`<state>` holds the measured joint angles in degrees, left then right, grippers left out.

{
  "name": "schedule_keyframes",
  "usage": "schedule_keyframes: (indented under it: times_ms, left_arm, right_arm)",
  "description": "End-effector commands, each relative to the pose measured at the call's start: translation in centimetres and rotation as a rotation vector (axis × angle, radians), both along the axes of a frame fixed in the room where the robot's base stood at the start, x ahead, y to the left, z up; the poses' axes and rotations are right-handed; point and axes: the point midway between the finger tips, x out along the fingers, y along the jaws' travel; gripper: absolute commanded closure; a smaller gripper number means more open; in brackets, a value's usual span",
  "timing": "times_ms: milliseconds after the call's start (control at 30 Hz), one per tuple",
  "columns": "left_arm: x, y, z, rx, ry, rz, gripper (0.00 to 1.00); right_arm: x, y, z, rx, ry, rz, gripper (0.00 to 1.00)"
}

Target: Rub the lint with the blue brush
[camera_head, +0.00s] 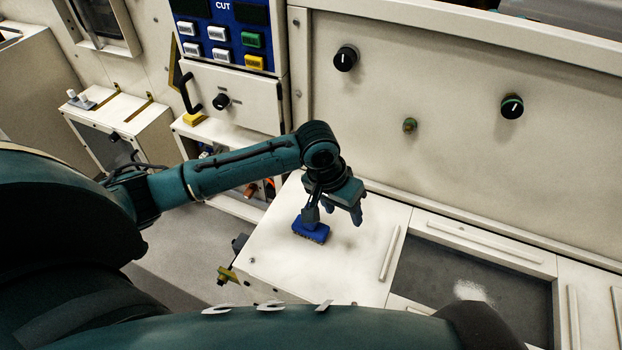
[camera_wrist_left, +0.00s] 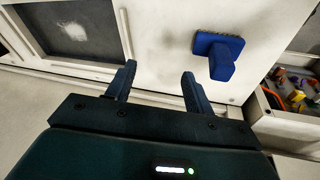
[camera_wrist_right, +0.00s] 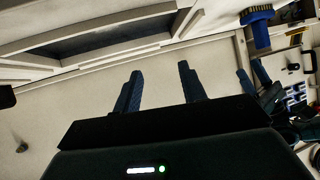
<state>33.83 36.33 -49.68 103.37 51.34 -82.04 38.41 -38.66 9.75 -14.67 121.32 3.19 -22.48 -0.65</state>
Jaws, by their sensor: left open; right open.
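The blue brush (camera_head: 311,231) stands bristles down on the white top, with its handle up. It also shows in the left wrist view (camera_wrist_left: 222,56) and the right wrist view (camera_wrist_right: 260,30). The lint (camera_head: 470,290) is a pale fuzzy patch on a dark recessed panel, also in the left wrist view (camera_wrist_left: 74,32). My left gripper (camera_head: 342,208) is open and empty above the white top, just right of the brush; the brush is outside its fingers (camera_wrist_left: 160,88). My right gripper (camera_wrist_right: 160,84) is open and empty, and is out of the head view.
The dark panel (camera_head: 415,275) sits in a raised white frame, with a thin bar (camera_head: 390,254) between it and the brush. A white wall with knobs (camera_head: 346,58) rises behind. A bin of small coloured parts (camera_wrist_left: 295,92) lies beyond the brush's side edge.

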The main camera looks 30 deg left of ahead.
Motion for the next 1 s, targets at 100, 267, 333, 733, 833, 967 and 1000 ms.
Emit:
schedule_keyframes:
  times_ms: [100, 267, 333, 733, 833, 967, 1000]
  left_arm:
    - [1.2, 3.8, 2.2, 0.114, 0.079, 0.075, 0.47]
    - [1.5, 6.8, 4.4, 0.201, 0.151, 0.152, 0.47]
    - [1.5, 7.4, 4.8, 0.219, 0.167, 0.17, 0.47]
    - [1.3, 7.7, -0.3, 0.228, 0.178, 0.178, 0.47]
    - [1.3, 7.7, -2.3, 0.228, 0.178, 0.177, 0.47]
    - [1.4, 7.7, -4.7, 0.227, 0.176, 0.177, 0.47]
    - [1.4, 7.7, -5.3, 0.228, 0.176, 0.176, 0.47]
  right_arm:
    - [0.0, 0.1, -0.3, 0.006, -0.008, 0.004, 0.59]
    - [0.0, 0.3, -0.3, 0.011, -0.015, 0.008, 0.59]
    - [0.0, 0.3, -0.3, 0.011, -0.015, 0.01, 0.59]
    - [0.1, 0.4, -0.7, 0.021, -0.018, 0.013, 0.59]
    - [0.1, 0.4, -0.8, 0.025, -0.019, 0.012, 0.59]
    - [0.2, 0.5, -0.8, 0.033, -0.023, 0.008, 0.59]
    - [0.2, 0.5, -0.8, 0.036, -0.024, 0.007, 0.59]
